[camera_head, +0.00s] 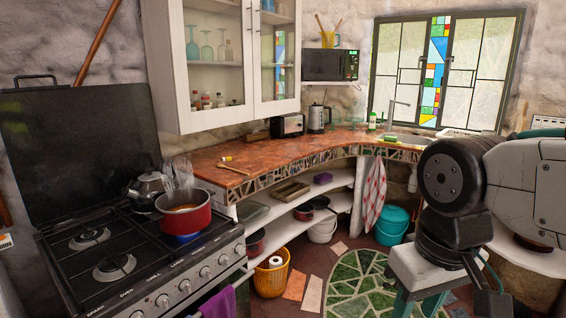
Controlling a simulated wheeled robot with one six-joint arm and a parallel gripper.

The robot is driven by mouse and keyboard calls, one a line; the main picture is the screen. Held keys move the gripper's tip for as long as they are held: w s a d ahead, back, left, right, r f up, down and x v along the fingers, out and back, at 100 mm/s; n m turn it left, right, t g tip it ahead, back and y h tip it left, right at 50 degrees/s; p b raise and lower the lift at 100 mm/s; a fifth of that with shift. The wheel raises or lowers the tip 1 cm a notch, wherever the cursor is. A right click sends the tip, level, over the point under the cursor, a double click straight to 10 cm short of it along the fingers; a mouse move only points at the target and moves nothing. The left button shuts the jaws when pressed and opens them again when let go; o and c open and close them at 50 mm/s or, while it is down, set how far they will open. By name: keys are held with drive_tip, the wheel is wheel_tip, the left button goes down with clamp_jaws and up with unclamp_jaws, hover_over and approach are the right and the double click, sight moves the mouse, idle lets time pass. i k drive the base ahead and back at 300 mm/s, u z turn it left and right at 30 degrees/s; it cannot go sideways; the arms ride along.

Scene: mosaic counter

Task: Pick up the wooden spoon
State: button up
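A small, thin wooden-coloured utensil with a light yellowish end (235,167) lies on the red-brown counter (270,152), near the counter's front left part. It looks like the wooden spoon, but it is too small to be sure. Other wooden handles stand in a yellow mug (330,39) on top of the microwave. My arm fills the right side of the picture, well apart from the utensil. The fingers of my gripper cannot be made out.
A red pot (184,212) and a kettle (148,188) stand on the stove (105,255) at left. A toaster (288,126) and an electric kettle (317,118) stand at the counter's back. The counter around the utensil is mostly clear. A teal bucket (392,226) stands on the floor.

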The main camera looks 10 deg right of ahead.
sight(233, 170)
drive_tip(key=z, duration=0.65)
drive_tip(key=i, duration=1.1)
drive_tip(key=z, duration=0.5)
drive_tip(key=i, duration=1.25)
drive_tip(key=u, duration=0.8)
drive_tip(key=i, duration=0.8)
drive_tip(key=u, duration=1.2)
drive_tip(key=i, duration=0.45)
drive_tip(key=u, duration=0.45)
